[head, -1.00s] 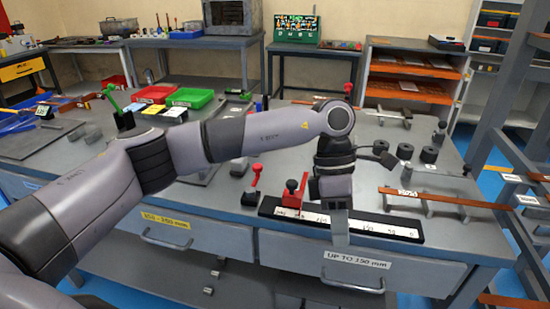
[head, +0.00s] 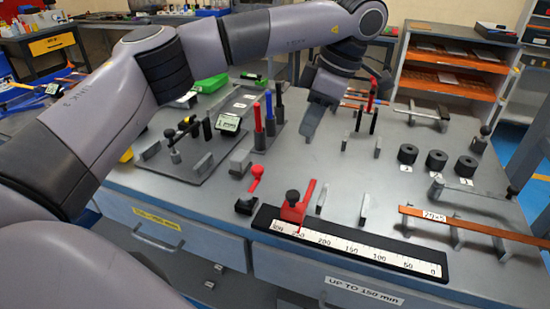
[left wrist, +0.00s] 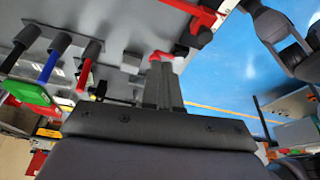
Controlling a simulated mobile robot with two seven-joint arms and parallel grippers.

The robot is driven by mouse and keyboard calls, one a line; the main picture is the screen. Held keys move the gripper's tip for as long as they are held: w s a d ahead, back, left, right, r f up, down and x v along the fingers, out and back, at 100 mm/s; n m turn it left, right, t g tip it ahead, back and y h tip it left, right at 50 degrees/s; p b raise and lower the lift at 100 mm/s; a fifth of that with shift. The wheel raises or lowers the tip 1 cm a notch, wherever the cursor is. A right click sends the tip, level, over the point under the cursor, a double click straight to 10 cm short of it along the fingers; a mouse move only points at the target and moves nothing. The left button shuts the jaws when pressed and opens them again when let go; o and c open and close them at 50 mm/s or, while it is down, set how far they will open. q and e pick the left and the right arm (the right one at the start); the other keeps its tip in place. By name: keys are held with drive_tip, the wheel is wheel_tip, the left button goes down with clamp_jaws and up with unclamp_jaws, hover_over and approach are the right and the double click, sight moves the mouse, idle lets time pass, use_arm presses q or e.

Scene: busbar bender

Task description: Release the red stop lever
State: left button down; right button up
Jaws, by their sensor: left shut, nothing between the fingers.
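A small red-knobbed lever (head: 255,178) stands tilted on a dark base (head: 246,205), left of the black ruler bar (head: 345,246). A red stop with a dark knob (head: 295,208) sits on that ruler near its left end. I cannot tell which of the two is the stop lever. My left gripper (head: 309,130) is shut and empty, behind both and apart from them in the head view. In the left wrist view its fingers (left wrist: 162,82) point toward a red piece (left wrist: 160,55), partly hidden at the fingertips.
Red, blue and black upright handles (head: 269,115) stand just left of my left gripper. Dark cylinders (head: 437,160) and a copper bar (head: 470,224) are on the right. Small metal blocks (head: 364,206) stand behind the ruler. Bench space (head: 330,165) before the gripper is clear.

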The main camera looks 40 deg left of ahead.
use_arm(q)
drive_tip(key=x, duration=0.3)
drive_tip(key=a+x, duration=0.1)
drive_tip(key=x, duration=0.3)
drive_tip(key=s+a+x, duration=0.1)
drive_tip(key=x, duration=0.3)
drive_tip(key=shift+a+r, duration=0.15)
drive_tip(key=shift+r, duration=0.1)
drive_tip(key=shift+s+a+f, duration=0.1)
drive_tip(key=shift+s+a, duration=0.05)
drive_tip(key=shift+a, duration=0.35)
use_arm(e)
drive_tip(key=shift+w+r, duration=0.1)
drive_tip(key=shift+w, duration=0.1)
